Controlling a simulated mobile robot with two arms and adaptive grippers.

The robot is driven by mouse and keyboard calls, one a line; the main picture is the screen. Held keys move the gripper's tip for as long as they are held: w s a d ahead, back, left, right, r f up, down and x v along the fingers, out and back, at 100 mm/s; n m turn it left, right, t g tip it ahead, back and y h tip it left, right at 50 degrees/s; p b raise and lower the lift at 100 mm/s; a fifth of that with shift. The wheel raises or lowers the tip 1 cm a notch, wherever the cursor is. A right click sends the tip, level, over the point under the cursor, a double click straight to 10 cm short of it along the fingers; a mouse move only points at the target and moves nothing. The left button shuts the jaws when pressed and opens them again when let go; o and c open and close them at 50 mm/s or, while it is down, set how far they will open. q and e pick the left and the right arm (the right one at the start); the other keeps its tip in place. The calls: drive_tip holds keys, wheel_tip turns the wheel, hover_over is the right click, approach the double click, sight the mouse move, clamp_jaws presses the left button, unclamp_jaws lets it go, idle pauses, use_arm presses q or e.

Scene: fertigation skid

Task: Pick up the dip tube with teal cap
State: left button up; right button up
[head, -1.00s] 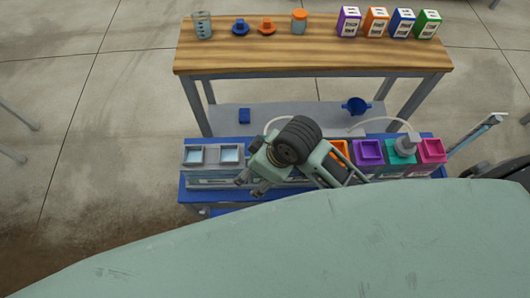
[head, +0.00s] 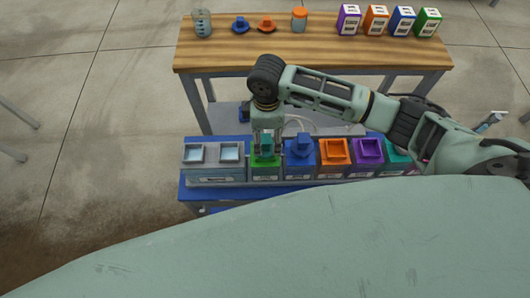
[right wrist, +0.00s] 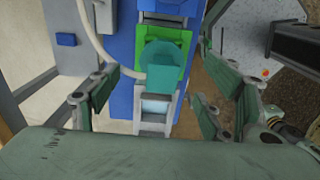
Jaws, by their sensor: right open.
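The dip tube's teal cap (head: 266,142) sits at the green container (head: 264,173) on the blue bench, and its tube below is hidden. In the right wrist view the teal cap (right wrist: 166,66) stands over the green container's opening (right wrist: 160,37). My right gripper (head: 267,150) points down over it, open, with fingers on either side of the cap. In the right wrist view the open gripper (right wrist: 160,100) shows a gap between each finger and the cap. My left gripper is not in view.
A blue container with a blue cap (head: 301,147) stands close on the right, followed by orange (head: 334,151) and purple (head: 368,150) containers. A grey double basin (head: 212,155) stands on the left. A pale hose (right wrist: 96,45) runs nearby. A wooden table (head: 330,58) stands behind.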

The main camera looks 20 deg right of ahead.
sight(265, 155)
drive_tip(key=f, duration=0.5)
drive_tip(key=shift+w+a+f+p, duration=0.1)
drive_tip(key=shift+a+f+p, duration=0.1)
drive_tip(key=shift+f+p, duration=0.2)
drive_tip(key=c, duration=1.6)
